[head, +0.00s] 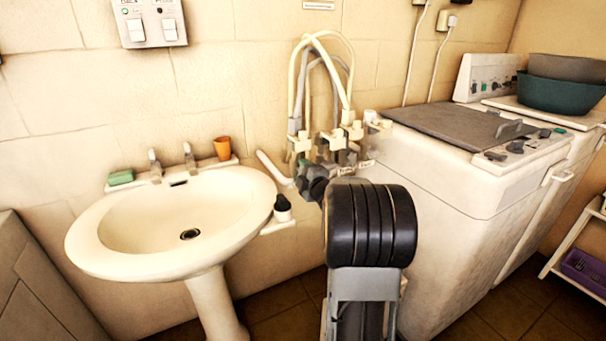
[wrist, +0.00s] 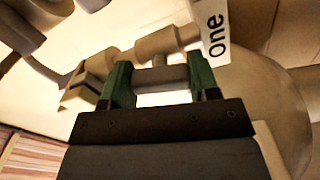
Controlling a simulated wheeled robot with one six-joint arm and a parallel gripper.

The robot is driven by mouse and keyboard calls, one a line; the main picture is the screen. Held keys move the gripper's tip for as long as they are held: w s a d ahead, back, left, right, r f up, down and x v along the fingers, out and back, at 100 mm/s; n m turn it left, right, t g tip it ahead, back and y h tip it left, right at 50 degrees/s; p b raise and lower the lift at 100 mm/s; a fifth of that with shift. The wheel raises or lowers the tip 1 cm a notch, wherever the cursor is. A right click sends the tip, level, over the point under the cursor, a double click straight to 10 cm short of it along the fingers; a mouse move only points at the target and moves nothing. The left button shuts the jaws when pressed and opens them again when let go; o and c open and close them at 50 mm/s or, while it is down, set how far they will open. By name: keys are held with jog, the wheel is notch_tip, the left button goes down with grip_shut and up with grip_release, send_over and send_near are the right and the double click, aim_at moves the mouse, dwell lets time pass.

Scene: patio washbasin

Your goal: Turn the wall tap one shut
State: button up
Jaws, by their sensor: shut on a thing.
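In the wrist view a white label reading "one" (wrist: 215,35) is beside the pale pipe-like body of wall tap one (wrist: 165,43). My gripper (wrist: 160,82) has its green-tipped fingers on either side of the tap's short grey handle (wrist: 162,78) and is shut on it. In the head view a cluster of pale wall taps (head: 330,145) with hoses is on the wall between basin and washing machine. My own arm covers part of the cluster, and my gripper's contact is hidden there. I cannot tell which tap in the head view is tap one.
The white washbasin (head: 110,235) stands to the left, with an orange cup (head: 222,148) and green soap (head: 120,177) on its rim. A small dark-topped item (head: 283,207) is at its right. A white washing machine (head: 460,225) stands close on the right. Several hoses (head: 345,70) arch above the taps.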

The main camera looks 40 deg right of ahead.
jog(key=m, duration=0.3)
jog(key=shift+m, duration=0.4)
jog(key=m+p, duration=0.1)
jog(key=m, duration=0.2)
jog(key=shift+r+m, duration=0.1)
jog(key=shift+m, duration=0.2)
jog(key=m+p, duration=0.1)
jog(key=m, duration=0.2)
jog(key=shift+m+p, duration=0.3)
jog(key=shift+p, duration=0.05)
jog(key=shift+m+p, duration=0.8)
jog(key=shift+m, duration=1.2)
jog(key=o, duration=0.9)
jog(key=s, duration=0.4)
jog(key=s+a, duration=0.1)
jog(key=s, duration=0.8)
jog(key=shift+s+a, duration=0.4)
